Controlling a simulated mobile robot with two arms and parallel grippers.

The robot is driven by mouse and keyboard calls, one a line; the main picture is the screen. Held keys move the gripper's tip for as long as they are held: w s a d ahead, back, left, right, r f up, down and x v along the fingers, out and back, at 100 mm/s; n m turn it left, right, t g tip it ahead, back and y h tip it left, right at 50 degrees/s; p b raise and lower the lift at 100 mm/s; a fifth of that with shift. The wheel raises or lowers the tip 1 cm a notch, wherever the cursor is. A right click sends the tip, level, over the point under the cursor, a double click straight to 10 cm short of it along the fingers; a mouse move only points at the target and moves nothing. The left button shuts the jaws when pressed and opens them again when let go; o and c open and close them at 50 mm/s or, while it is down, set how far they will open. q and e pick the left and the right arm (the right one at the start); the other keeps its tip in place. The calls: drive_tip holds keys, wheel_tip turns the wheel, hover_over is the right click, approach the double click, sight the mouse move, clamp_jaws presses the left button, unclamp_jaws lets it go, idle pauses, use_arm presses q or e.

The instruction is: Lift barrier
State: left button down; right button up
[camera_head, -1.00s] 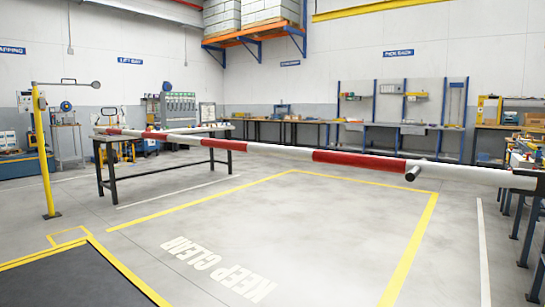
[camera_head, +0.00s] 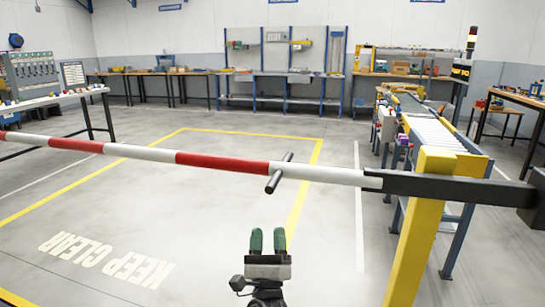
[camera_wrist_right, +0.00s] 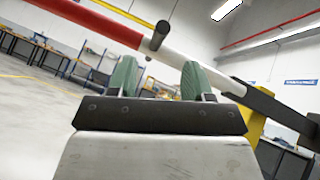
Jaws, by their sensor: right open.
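The red and white barrier boom (camera_head: 222,162) lies roughly level across the head view. A dark cross handle (camera_head: 279,173) sticks out from it near its right end. The boom's dark end (camera_head: 450,188) runs past a yellow post (camera_head: 418,235) at the right. My right gripper (camera_head: 268,240) is below the handle in the picture, open and empty, with green fingers. In the right wrist view, the boom (camera_wrist_right: 195,66) and its handle (camera_wrist_right: 156,36) show beyond the open fingers (camera_wrist_right: 157,80), apart from them. My left gripper is out of view.
A roller conveyor (camera_head: 435,132) stands behind the yellow post. Workbenches (camera_head: 285,88) line the back wall. A dark-legged table (camera_head: 60,98) stands at the left. The floor inside the yellow KEEP CLEAR outline (camera_head: 320,155) is free.

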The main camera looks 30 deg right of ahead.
sight(273, 184)
drive_tip(key=w+d+r+m, duration=0.1)
drive_tip(key=w+d+r, duration=0.1)
drive_tip(key=w+d+r+m+p, duration=0.1)
drive_tip(key=w+d+r, duration=0.1)
drive_tip(key=w+r, duration=0.1)
drive_tip(key=w+d+r+m+g+p, duration=0.1)
drive_tip(key=w+d+r, duration=0.1)
drive_tip(key=w+r, duration=0.1)
drive_tip(key=shift+d+r+h, duration=0.1)
drive_tip(key=shift+d+h, duration=0.25)
drive_tip(key=shift+h, duration=0.05)
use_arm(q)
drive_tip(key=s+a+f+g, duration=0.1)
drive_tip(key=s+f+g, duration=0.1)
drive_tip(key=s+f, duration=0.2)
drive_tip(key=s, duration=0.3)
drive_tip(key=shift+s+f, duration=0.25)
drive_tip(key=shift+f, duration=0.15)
use_arm(e)
drive_tip(key=shift+c, duration=0.2)
clamp_jaws()
